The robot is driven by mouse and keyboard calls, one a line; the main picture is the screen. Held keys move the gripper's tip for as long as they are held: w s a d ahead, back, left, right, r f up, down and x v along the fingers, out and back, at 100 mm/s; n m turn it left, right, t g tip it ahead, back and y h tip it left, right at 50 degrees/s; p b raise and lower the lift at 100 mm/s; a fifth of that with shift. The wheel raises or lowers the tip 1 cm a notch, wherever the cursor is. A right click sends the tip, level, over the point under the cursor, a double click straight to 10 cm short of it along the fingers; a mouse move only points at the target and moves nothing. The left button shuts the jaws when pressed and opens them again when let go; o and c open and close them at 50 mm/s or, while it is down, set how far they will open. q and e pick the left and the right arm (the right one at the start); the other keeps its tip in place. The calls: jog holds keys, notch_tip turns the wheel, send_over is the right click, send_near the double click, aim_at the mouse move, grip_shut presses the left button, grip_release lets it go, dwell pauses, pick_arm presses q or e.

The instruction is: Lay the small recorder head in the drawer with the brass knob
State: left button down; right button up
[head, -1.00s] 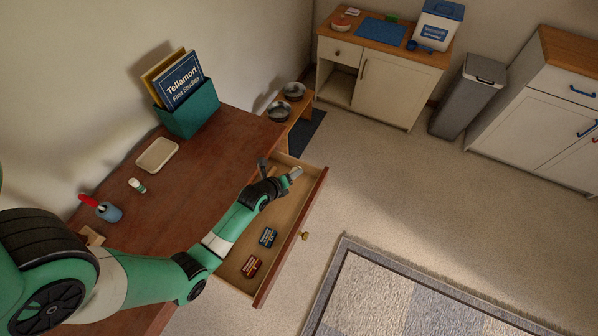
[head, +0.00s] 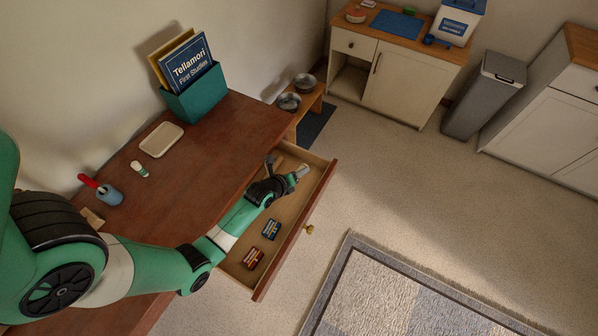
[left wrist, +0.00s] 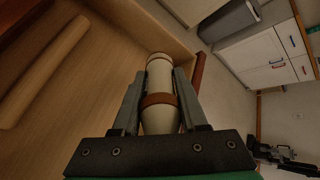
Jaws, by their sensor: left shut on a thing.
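My left gripper (head: 288,172) is shut on the small recorder head (left wrist: 160,95), a cream tapered piece with a brown band. In the left wrist view the piece sits between the two fingers and points away from the wrist. The pulled-out drawer (head: 297,229) with the brass knob (head: 309,229) is under the dark red-brown wooden top. The gripper is over the drawer's far end, near its front wall. I cannot tell whether the recorder head touches the drawer floor. A dark mechanical shape at the lower right of the left wrist view may be my right gripper; its jaws are unclear.
A tan rod (left wrist: 45,70) lies left of the gripper in the left wrist view. The wooden top (head: 190,190) holds a cream tray (head: 161,139) and a teal book holder (head: 197,96).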

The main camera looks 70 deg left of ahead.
pick_arm(q)
notch_tip(320, 180, down, 6)
jog(key=b, duration=0.4)
jog(key=shift+r, duration=0.1)
jog(key=shift+c, duration=1.8)
grip_release()
jog(key=shift+r, duration=0.1)
